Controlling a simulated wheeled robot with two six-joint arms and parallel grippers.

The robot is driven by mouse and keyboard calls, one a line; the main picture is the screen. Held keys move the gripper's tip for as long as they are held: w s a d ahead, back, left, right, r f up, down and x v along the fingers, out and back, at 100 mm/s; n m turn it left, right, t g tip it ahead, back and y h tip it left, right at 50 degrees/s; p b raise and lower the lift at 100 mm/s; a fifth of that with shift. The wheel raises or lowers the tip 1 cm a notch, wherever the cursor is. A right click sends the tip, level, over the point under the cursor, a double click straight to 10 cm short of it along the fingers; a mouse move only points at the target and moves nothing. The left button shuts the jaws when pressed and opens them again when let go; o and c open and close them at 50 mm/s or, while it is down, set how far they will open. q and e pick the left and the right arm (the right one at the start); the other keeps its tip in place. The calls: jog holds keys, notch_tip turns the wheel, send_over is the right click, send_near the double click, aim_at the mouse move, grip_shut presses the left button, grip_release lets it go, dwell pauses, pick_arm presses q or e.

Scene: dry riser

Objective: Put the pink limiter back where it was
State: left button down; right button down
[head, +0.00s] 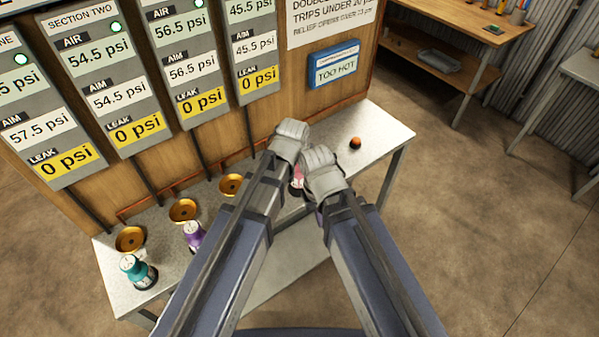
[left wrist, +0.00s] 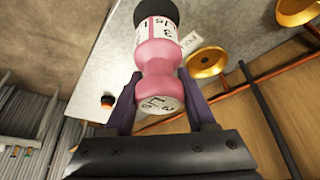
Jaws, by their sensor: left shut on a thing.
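The pink limiter (left wrist: 160,60) is between the two purple fingers of my left gripper (left wrist: 158,98), which is shut on its narrow part in the left wrist view. Its dark end points away from the gripper, over the grey bench top. In the head view only a bit of the pink limiter (head: 296,181) shows between my two arms. My right gripper (head: 319,212) is mostly hidden under its own wrist, close beside the limiter, and its jaws cannot be made out. Gold cups (head: 231,185) stand along the back of the bench.
A teal limiter (head: 138,271) and a purple limiter (head: 193,235) stand on the bench (head: 380,135) in front of the left cups. A small orange-and-black knob (head: 355,143) sits on the right. Gauge panels (head: 120,85) rise behind. The bench's right end is otherwise clear.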

aim_at(299, 169)
pick_arm(q)
jog(key=shift+f+b, duration=1.3)
jog(key=shift+f, duration=0.35)
jog(key=shift+f, duration=0.15)
jog(key=shift+c, duration=1.1)
grip_release()
jog(key=shift+r, duration=0.2)
jog(key=shift+s+a+r+p, duration=0.1)
jog(key=shift+s+r+p, duration=0.1)
jog(key=shift+r+p, duration=0.4)
jog(key=p+v, duration=0.9)
jog(key=v, duration=0.2)
jog(key=shift+p, duration=0.4)
jog(key=shift+f, duration=0.1)
